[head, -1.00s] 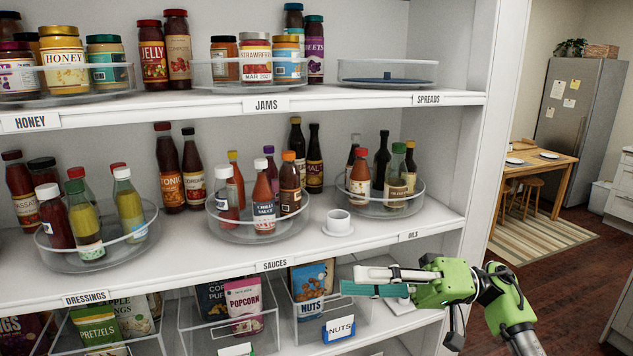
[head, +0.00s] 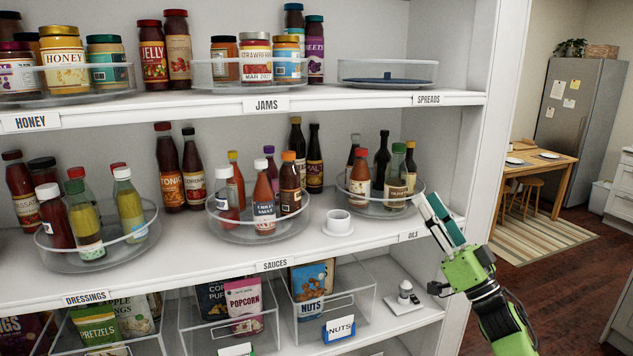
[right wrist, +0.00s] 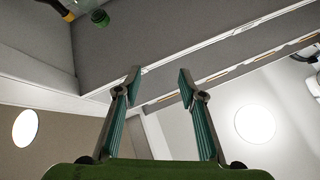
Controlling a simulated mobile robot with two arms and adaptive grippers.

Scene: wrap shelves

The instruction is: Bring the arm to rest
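My right gripper (head: 432,204) is raised in front of the right end of the middle shelf, beside the OILS label (head: 411,237), with its fingers pointing up and left. It also shows in the right wrist view (right wrist: 160,72), where its two teal-lined fingers stand apart with nothing between them. The right forearm comes up from the bottom right, outside the shelf. My left gripper is in neither view.
A small white object with a dark top (head: 404,291) stands on the lower shelf, left of my right wrist. A white cup (head: 338,222) and a turntable of bottles (head: 381,208) stand on the middle shelf. The shelf's right side post (head: 500,130) is close. Open floor lies to the right.

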